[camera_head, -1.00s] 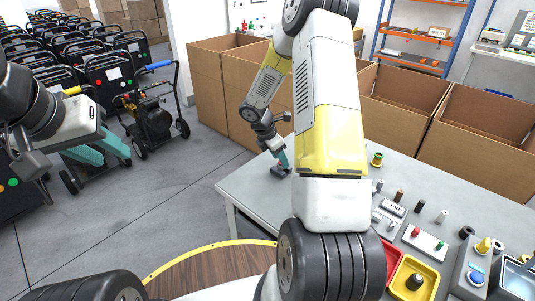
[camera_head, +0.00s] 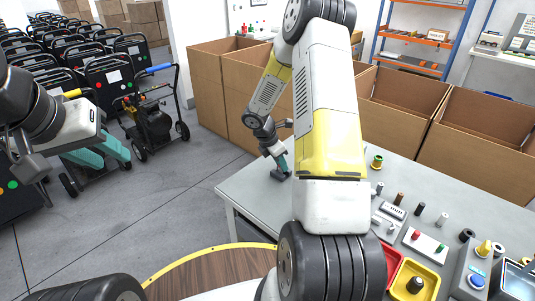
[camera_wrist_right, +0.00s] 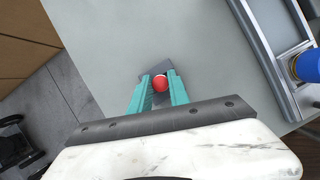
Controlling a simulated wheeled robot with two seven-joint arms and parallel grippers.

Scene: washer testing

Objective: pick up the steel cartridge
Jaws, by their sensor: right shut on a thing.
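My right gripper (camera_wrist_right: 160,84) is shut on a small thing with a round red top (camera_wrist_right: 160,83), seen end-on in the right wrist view. A dark grey block (camera_wrist_right: 157,70) lies under it on the table. In the head view the right gripper (camera_head: 285,164) is low over this block (camera_head: 281,174) at the table's left part. Upright silver-grey cylinders, one farther left (camera_head: 379,188) and one farther right (camera_head: 442,218), stand on the table to the right; I cannot tell which is the steel cartridge. My left gripper (camera_head: 99,150) is open and empty, off the table at the left.
A brown cylinder (camera_head: 398,198), a black cylinder (camera_head: 419,208), a button panel (camera_head: 425,240) and a yellow bin (camera_head: 415,280) stand on the table's right part. Cardboard boxes (camera_head: 480,140) line the back. My right arm hides the table's middle.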

